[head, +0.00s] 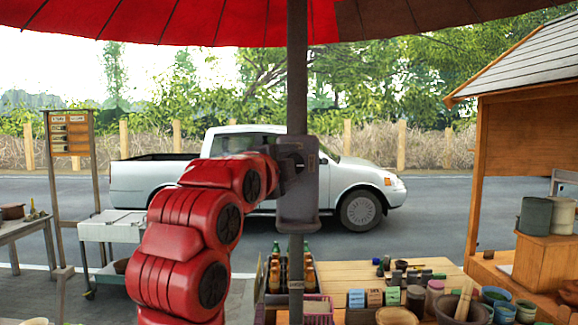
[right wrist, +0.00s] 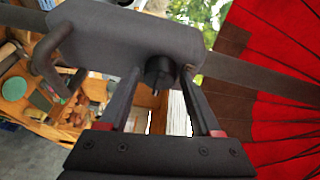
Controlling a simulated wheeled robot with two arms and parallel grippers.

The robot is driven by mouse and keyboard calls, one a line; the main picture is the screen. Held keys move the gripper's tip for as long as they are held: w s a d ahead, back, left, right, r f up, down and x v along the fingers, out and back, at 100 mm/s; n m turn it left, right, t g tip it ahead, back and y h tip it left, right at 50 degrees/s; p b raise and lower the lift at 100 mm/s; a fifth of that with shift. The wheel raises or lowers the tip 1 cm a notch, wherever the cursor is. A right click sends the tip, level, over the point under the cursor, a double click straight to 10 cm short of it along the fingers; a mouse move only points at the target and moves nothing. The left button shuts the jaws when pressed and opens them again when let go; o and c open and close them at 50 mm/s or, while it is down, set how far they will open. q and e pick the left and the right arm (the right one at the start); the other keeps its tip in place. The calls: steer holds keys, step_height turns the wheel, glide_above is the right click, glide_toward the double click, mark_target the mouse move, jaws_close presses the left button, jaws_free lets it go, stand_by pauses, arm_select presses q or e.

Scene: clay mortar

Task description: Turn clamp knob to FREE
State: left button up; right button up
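The grey clamp housing (head: 298,205) is fixed on the dark umbrella pole (head: 297,70) in the middle of the head view. It also fills the upper part of the right wrist view (right wrist: 110,38). A round black clamp knob (right wrist: 160,72) with a small pin sticks out of its face. My right gripper (right wrist: 161,74) is open, with one finger on each side of the knob and small gaps visible. In the head view my red right arm partly hides the gripper. I cannot read any FREE marking. My left gripper is not in view.
A red umbrella canopy (head: 170,20) spreads overhead. A wooden table (head: 350,273) with bottles, jars and pots stands below and right of the pole. A curved handle (right wrist: 48,62) juts from the housing's left end. A white pickup (head: 345,185) stands on the road behind.

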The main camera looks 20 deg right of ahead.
steer(key=shift+o, duration=0.8)
steer(key=b+v, duration=0.6)
steer(key=v, duration=1.1)
steer(key=shift+s, duration=0.15)
steer(key=shift+a, duration=0.1)
